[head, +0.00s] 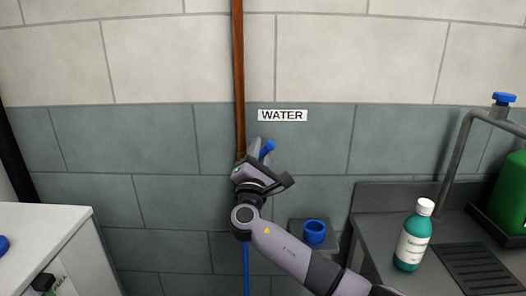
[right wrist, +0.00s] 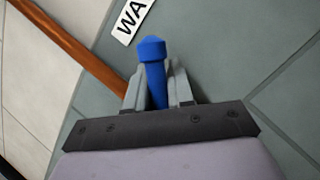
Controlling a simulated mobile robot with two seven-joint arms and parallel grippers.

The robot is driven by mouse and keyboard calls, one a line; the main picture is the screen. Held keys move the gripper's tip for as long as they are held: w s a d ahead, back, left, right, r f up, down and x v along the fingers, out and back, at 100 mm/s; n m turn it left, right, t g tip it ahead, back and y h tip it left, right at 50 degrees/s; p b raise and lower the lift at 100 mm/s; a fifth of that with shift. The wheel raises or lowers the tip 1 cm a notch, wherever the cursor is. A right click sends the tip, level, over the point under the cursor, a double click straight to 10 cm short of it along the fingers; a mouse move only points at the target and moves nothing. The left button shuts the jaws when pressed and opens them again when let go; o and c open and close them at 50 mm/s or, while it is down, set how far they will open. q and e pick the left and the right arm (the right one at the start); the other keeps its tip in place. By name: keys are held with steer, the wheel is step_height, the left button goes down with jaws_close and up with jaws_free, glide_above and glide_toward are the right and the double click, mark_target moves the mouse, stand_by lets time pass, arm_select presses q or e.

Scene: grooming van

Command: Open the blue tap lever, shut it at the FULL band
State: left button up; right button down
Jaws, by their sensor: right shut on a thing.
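The blue tap lever (head: 267,149) shows on the wall below the WATER sign, at the foot of the copper pipe, angled up to the right. In the right wrist view the lever (right wrist: 153,60) stands between the two grey fingers, its wider tip sticking out past them. My right gripper (right wrist: 156,88) is shut on the lever. In the head view the gripper (head: 256,153) hides the tap body and the lower end of the lever. My left gripper is not in view.
The copper pipe (head: 238,75) runs down the wall beside the WATER sign (head: 282,115). A blue cup-like piece (head: 314,231) sits low to the right. A green bottle with a white cap (head: 413,238) stands on the dark counter (head: 385,205). A white cabinet (head: 45,225) is at left.

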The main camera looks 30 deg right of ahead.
steer(key=shift+w+a+n+t+y, duration=0.1)
steer(key=shift+a+n+t+y, duration=0.15)
steer(key=shift+n, duration=0.35)
steer(key=c, duration=1.4)
jaws_free()
steer(key=shift+o, duration=0.2)
steer(key=b+v, duration=0.1)
steer(key=v, duration=0.6)
